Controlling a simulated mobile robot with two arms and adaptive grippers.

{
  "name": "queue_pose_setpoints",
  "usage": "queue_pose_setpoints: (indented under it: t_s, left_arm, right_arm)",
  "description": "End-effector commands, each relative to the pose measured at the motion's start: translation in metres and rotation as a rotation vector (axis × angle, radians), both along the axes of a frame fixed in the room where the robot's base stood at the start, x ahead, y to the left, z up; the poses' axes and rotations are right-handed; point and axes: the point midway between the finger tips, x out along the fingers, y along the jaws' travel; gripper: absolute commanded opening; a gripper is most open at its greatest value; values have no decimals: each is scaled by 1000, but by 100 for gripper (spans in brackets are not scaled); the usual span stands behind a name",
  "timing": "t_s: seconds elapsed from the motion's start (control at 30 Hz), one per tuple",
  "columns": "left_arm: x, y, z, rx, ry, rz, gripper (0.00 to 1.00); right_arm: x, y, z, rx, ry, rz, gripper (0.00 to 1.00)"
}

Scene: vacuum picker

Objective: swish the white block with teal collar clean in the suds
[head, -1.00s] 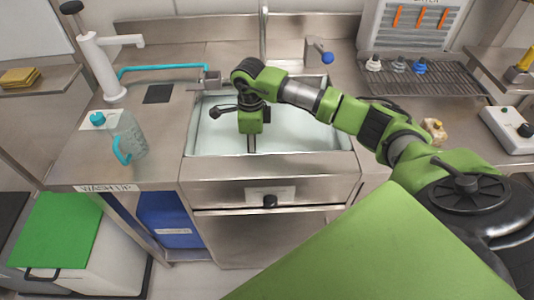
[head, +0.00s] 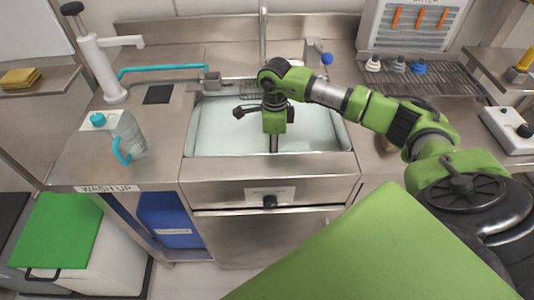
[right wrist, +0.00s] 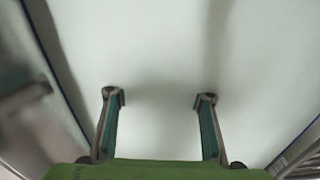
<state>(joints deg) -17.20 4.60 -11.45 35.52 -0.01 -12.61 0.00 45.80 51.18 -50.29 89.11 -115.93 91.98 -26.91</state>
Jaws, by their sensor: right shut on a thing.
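My right gripper (head: 273,144) points down into the sink (head: 222,172), its fingertips in the pale, cloudy suds (head: 225,135). It also shows in the right wrist view (right wrist: 159,98), its two fingers set apart with teal-green inner faces. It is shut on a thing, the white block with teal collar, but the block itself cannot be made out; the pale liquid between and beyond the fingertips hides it. My left gripper is not in view.
A drying rack (head: 440,82) with several small knobbed pieces stands right of the sink.

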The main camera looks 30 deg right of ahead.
Motion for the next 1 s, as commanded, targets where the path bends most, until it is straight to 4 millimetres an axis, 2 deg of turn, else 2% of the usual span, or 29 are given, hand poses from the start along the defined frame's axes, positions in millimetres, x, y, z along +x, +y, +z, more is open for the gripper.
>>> queue_pose_setpoints:
  t_s: [0.37,1.0]
  left_arm:
    - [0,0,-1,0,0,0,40]
    - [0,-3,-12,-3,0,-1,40]
  right_arm:
    - [1,2,0,2,-1,1,25]
    - [30,48,0,0,-1,1,25]
